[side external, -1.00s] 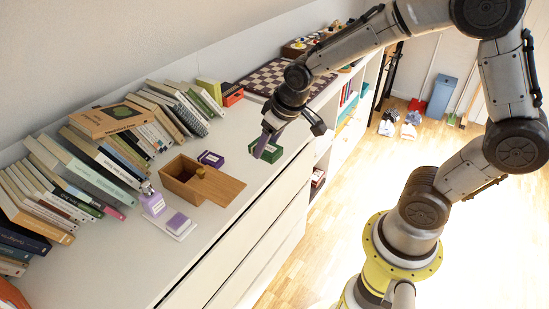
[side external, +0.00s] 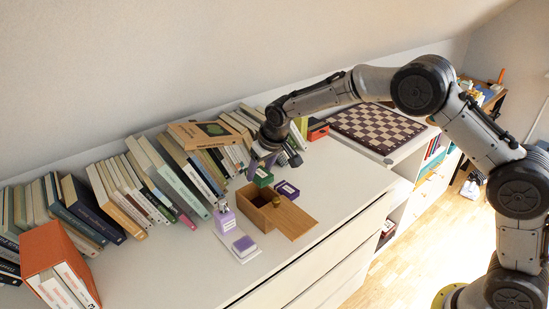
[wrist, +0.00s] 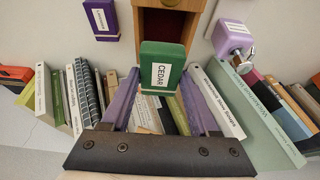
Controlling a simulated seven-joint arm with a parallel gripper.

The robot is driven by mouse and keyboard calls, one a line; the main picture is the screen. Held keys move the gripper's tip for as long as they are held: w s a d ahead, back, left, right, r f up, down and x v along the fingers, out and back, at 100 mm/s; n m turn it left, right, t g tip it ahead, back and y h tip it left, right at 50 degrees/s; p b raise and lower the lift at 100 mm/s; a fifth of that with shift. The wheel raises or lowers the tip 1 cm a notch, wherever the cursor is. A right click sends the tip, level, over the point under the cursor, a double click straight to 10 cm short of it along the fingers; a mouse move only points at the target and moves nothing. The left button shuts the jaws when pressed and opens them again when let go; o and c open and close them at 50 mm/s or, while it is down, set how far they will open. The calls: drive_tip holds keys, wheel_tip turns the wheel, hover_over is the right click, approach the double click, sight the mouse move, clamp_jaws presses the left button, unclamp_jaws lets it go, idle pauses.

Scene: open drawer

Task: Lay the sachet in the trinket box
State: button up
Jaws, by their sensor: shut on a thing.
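My gripper (side external: 263,160) is shut on a green sachet block (side external: 263,178) labelled CEDAR. The green block also shows between the fingertips in the wrist view (wrist: 162,66), its label facing the camera. The wooden trinket box (side external: 255,212) stands on the dresser top with its compartment partly open. A flat wooden panel (side external: 297,222) with a round knob extends from its right side. In the side view my gripper is just behind the box, seemingly above the surface. In the wrist view the box (wrist: 138,30) lies just beyond the green block, which overlaps its edge.
A purple labelled block (side external: 287,189) lies beside the box. A lilac bottle (side external: 225,218) and a white tray with a purple pad (side external: 244,246) stand at its left. A row of books (side external: 150,190) runs along the wall. A chessboard (side external: 378,127) lies at the back right.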

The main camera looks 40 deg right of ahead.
drive_tip(key=shift+a+f, duration=0.15)
drive_tip(key=shift+f, duration=2.35)
drive_tip(key=o, duration=1.4)
drive_tip(key=shift+r, duration=0.1)
drive_tip(key=shift+r, duration=2.4)
